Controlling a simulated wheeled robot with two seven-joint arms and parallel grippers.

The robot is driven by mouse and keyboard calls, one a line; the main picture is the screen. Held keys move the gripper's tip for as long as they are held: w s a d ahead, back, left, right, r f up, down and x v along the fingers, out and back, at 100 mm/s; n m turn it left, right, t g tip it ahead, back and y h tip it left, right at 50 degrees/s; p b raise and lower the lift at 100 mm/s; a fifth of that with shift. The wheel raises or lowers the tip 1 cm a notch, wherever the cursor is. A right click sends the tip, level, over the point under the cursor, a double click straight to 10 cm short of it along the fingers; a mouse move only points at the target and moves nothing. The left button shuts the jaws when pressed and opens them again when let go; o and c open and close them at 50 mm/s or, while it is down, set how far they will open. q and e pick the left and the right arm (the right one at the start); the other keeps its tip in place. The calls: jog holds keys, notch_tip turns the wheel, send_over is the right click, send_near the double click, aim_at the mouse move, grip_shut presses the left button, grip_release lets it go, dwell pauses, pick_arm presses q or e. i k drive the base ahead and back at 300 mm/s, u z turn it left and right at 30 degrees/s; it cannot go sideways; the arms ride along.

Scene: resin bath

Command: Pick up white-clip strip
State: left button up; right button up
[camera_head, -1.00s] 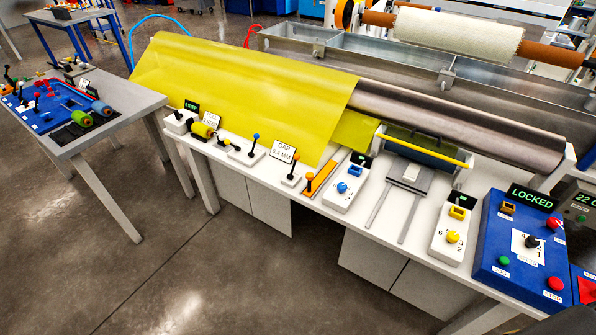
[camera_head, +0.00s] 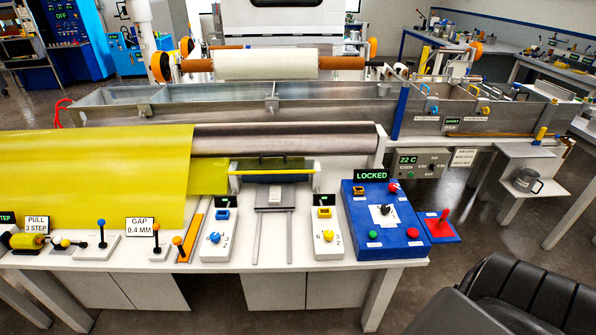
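I cannot make out a white-clip strip for certain in the head view. Small coloured pieces sit at the right part of the long metal bath (camera_head: 340,127): a blue one (camera_head: 427,89) and a yellow one (camera_head: 486,110). Details there are too small to tell whether any carries a white clip. Neither of my grippers is in view.
A white workbench (camera_head: 150,258) with a yellow sheet (camera_head: 90,180), knobs, levers and a blue panel (camera_head: 385,215) reading LOCKED stands in front. A metal cup (camera_head: 526,180) stands on a low shelf at right. A black ribbed shape fills the bottom right corner.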

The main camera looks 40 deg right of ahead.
aim_at(274, 194)
jog(key=z, duration=3.2)
jog(key=i, duration=1.75)
jog(key=u, duration=2.2)
